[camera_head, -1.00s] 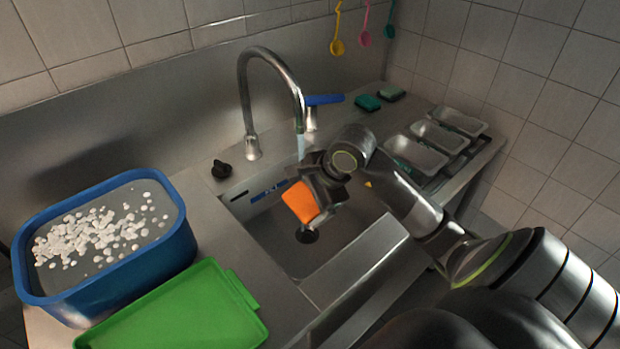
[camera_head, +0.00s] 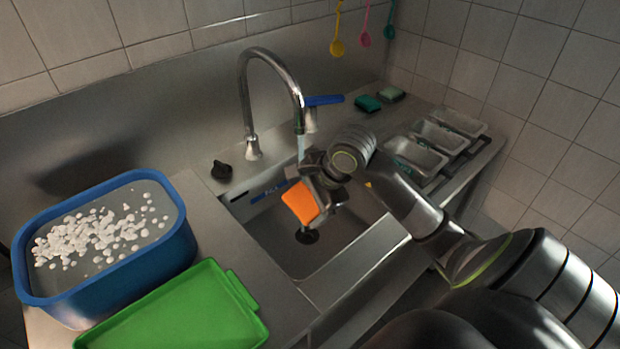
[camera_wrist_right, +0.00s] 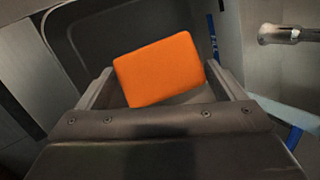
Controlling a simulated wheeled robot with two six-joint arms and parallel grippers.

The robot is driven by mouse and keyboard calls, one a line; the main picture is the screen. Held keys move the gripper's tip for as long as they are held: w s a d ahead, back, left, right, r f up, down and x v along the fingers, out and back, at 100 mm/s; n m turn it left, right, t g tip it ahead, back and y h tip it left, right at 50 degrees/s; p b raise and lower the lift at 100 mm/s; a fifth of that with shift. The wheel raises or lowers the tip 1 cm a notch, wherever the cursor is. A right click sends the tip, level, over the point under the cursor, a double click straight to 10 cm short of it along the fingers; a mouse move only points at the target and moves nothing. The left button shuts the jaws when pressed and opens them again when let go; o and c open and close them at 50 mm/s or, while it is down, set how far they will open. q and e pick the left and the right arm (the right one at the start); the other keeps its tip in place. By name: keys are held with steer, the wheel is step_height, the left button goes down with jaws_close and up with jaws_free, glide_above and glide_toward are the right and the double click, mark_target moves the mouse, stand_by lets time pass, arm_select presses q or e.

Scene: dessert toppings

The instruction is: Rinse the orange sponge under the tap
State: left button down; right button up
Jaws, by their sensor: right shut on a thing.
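The orange sponge (camera_head: 300,203) is held over the sink (camera_head: 262,240) by my right gripper (camera_head: 318,188), which is shut on it. In the right wrist view the orange sponge (camera_wrist_right: 160,70) sits tilted between the two fingers. The tap (camera_head: 270,60) arches over the sink, and a pale stream of water (camera_head: 301,148) falls from its spout. The stream comes down by the gripper, just above the sponge; I cannot tell whether it touches the sponge. In the right wrist view the tap's spout (camera_wrist_right: 280,34) is at the upper right. My left gripper is not in view.
A blue tub (camera_head: 120,275) with white pieces and a green tray (camera_head: 190,310) stand left of the sink. A black knob (camera_head: 222,169) and a blue lever (camera_head: 324,100) flank the tap. Green sponges (camera_head: 367,103) and metal trays (camera_head: 415,155) lie to the right.

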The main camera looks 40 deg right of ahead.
steer(key=s+a+r, duration=0.1)
steer(key=r, duration=0.1)
steer(key=s+a+r, duration=0.2)
steer(key=shift+s+a+p, duration=0.2)
steer(key=shift+a+p, duration=0.1)
stand_by(0.7)
